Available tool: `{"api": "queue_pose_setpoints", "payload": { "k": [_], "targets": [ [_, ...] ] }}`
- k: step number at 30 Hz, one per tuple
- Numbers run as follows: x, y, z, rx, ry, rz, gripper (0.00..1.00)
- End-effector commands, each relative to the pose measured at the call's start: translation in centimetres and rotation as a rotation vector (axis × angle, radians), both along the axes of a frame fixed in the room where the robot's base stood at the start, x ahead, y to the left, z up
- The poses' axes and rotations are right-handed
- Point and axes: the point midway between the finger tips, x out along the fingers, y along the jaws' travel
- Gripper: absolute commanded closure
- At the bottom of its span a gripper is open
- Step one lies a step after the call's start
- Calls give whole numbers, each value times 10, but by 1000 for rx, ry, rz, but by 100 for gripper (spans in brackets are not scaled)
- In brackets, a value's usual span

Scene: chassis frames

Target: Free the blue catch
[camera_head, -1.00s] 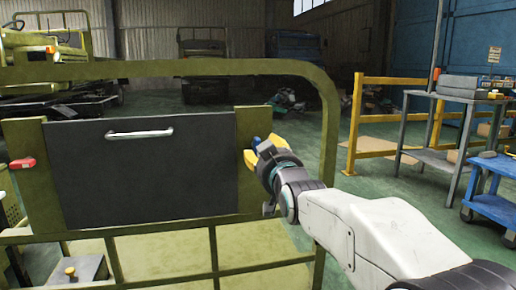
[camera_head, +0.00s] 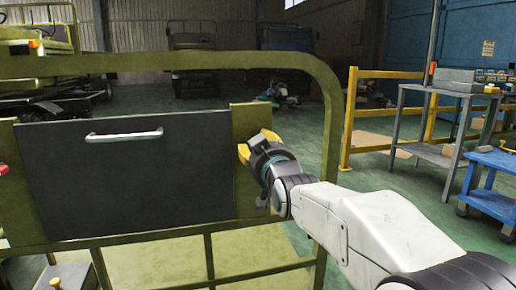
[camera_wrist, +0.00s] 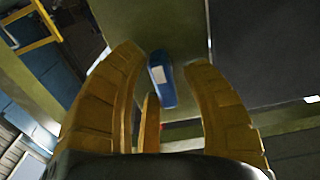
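The blue catch (camera_wrist: 162,82) shows in the wrist view as a small upright blue piece with a pale patch, on an olive post beside a dark panel. It lies between the yellow fingers of my gripper (camera_wrist: 163,60), which are spread apart with gaps around it. I cannot tell whether any finger touches it. In the head view my gripper (camera_head: 257,145) is at the olive post (camera_head: 247,195) right of the dark panel (camera_head: 130,190), and hides the catch. The panel has a white handle (camera_head: 124,136) and stands closed in its frame.
A red catch (camera_head: 4,169) is cut off at the left edge. The olive frame's rail (camera_head: 200,61) curves down just right of my gripper. A yellow barrier (camera_head: 352,120), a grey table (camera_head: 435,94) and a blue cart (camera_head: 495,200) stand at the right. Green floor lies between.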

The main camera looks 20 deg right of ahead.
Motion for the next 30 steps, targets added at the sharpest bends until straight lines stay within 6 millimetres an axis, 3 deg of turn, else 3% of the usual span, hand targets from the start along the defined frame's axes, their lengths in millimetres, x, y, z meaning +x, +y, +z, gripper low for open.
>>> {"api": "queue_pose_setpoints", "payload": {
  "k": [13,23,30],
  "targets": [
    [0,0,0,0,0,1,100],
    [0,1,0,-23,-1,2,100],
    [0,1,1,-147,-1,2,100]
  ]
}}
